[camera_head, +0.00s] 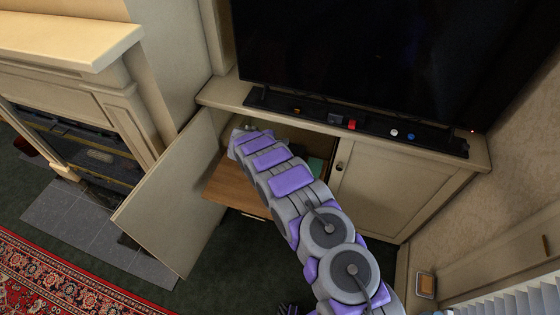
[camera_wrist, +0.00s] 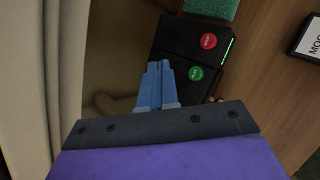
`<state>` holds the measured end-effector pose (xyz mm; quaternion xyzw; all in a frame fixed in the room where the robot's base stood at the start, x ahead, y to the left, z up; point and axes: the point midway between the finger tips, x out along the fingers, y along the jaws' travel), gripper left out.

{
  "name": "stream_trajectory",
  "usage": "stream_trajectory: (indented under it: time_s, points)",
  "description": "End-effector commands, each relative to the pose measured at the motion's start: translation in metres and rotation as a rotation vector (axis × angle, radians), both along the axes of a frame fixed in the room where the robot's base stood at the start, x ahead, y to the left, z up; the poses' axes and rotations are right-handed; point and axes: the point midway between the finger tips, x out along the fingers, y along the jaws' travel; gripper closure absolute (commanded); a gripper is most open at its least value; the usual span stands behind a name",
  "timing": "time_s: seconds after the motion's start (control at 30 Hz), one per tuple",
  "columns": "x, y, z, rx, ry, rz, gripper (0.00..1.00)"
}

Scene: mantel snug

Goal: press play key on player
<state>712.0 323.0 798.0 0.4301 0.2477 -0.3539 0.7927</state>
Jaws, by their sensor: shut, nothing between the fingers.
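The player (camera_wrist: 180,38) is a black box on a wooden surface, seen in the wrist view. Its top carries a round red key (camera_wrist: 208,41) and a round green key (camera_wrist: 195,73); their lettering is too small to read surely. A strip of green lights runs along its right side. My gripper (camera_wrist: 159,64) has its blue fingers together and empty, over the player's left part, just left of the green key. I cannot tell whether the fingertips touch the player. In the head view my arm reaches into the open cabinet and hides the player.
The cabinet door (camera_head: 172,195) stands open left of my arm. A wooden shelf (camera_head: 228,187) juts out below it. A teal item (camera_wrist: 210,7) and a white-labelled black case (camera_wrist: 309,42) lie near the player. A television (camera_head: 390,60) and several small items stand on the cabinet top.

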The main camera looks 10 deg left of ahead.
Motion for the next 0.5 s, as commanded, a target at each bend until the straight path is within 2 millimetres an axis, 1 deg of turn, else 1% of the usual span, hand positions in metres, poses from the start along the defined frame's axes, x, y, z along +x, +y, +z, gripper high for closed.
stream_trajectory:
  time_s: [0.03, 0.3, 0.4, 0.5]
  points:
    - [-0.001, 0.001, -0.009, 0.000, 0.002, 0.001, 1.00]
    - [-0.001, 0.000, -0.046, -0.002, 0.004, 0.001, 1.00]
    - [-0.001, 0.000, -0.057, -0.001, 0.002, 0.001, 1.00]
    - [0.000, 0.000, -0.062, -0.001, 0.000, 0.001, 1.00]
